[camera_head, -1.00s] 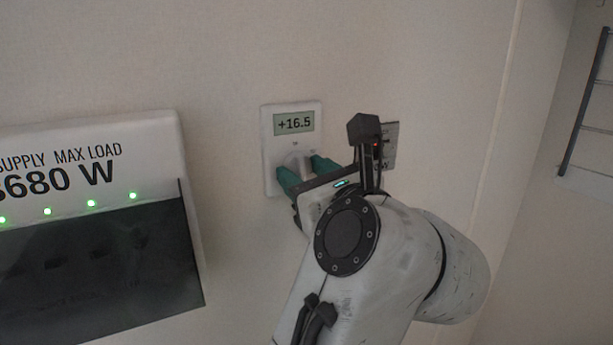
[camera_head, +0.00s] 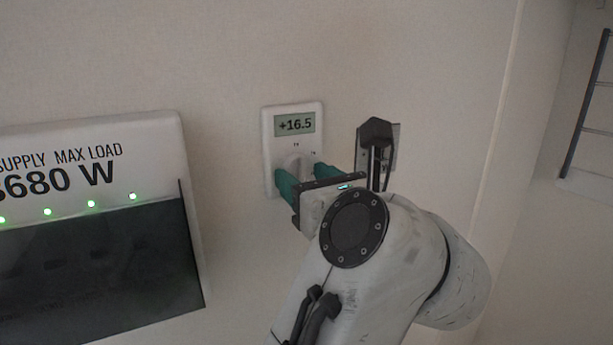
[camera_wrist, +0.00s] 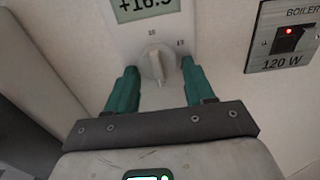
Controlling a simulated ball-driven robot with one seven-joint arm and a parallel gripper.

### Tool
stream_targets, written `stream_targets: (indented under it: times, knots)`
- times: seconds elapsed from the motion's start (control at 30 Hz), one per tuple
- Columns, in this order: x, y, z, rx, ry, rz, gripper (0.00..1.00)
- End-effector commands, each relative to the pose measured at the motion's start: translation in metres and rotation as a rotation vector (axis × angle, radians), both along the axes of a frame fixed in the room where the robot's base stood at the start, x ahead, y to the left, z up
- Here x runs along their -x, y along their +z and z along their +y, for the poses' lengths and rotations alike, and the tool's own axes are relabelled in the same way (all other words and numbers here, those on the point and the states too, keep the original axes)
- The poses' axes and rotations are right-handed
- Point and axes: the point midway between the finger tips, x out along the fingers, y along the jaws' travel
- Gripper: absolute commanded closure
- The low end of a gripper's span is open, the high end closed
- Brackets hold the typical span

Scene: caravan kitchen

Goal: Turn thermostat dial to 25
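The white thermostat (camera_head: 282,122) is on the wall, and its display (camera_head: 294,124) reads +16.5. Its round white dial (camera_wrist: 157,66) shows in the wrist view, with a raised grip bar and small printed marks above it. My gripper (camera_head: 302,176) has two green fingers, one on each side of the dial. In the wrist view my gripper (camera_wrist: 157,80) is open, with a visible gap between each finger and the dial's grip bar. The lower part of the thermostat is partly hidden behind the fingers in the head view.
A boiler switch plate (camera_wrist: 289,38) with a lit red light and "120 W" is right of the thermostat. It is partly hidden behind my wrist in the head view. A large power supply panel (camera_head: 160,150) with green lights is at the left. Bare wall lies between.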

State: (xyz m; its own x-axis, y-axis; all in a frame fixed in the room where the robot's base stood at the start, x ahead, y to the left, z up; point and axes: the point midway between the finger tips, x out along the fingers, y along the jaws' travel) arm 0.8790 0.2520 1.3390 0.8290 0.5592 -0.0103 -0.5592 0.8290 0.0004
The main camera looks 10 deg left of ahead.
Motion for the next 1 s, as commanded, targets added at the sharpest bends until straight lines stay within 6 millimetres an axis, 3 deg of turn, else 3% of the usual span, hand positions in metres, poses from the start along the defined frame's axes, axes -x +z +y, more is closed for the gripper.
stream_targets:
  times: [0.13, 0.47, 1.0]
  knots:
    - [0.000, 0.002, 0.000, -0.003, 0.001, -0.004, 0.32]
    - [0.005, 0.003, -0.003, -0.006, 0.000, -0.008, 0.32]
    - [0.079, 0.003, -0.053, -0.006, 0.000, -0.008, 0.32]
